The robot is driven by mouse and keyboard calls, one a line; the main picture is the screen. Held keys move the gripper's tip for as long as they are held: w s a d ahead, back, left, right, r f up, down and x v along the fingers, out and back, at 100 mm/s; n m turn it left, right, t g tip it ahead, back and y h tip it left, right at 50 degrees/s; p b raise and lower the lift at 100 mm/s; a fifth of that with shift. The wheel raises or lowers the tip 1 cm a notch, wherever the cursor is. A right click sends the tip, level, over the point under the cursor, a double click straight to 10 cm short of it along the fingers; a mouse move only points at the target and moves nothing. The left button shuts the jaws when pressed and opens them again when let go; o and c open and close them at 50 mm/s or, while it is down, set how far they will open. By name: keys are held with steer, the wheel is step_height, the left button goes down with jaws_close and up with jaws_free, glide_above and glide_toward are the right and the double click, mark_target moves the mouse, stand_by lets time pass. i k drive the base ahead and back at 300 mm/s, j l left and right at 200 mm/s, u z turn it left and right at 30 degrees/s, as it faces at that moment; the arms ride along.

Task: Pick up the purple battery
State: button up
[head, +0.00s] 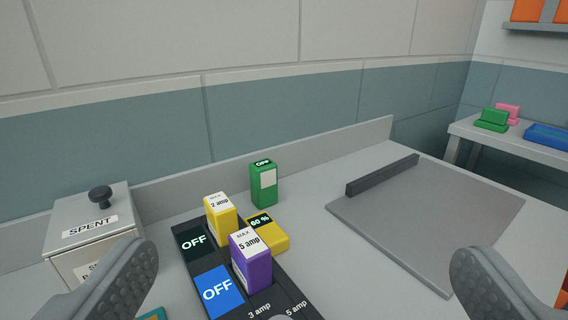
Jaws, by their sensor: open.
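The purple battery (251,265) stands upright on a dark panel (279,296), with a white label on top reading "MAX 5 amp". A blue "OFF" display (217,290) is just left of it on the panel. My gripper (312,274) is open and empty, with its two fingers wide apart at the lower left and lower right of the view. The purple battery lies between the fingers in the picture, nearer the left one, and neither finger appears to touch it.
A yellow "2 amp" battery (220,222) stands behind the purple one. A yellow "60 %" block (267,234) and a green "OFF" block (264,187) are nearby. A grey "SPENT" box (87,232) is at left. A flat grey plate (425,216) with a dark bar (382,175) lies at right.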

mark_target(251, 257)
steer(key=u, duration=0.2)
steer(key=i+l+u, duration=0.25)
steer(key=l, duration=0.2)
steer(key=l+u, duration=0.3)
steer(key=l, duration=0.15)
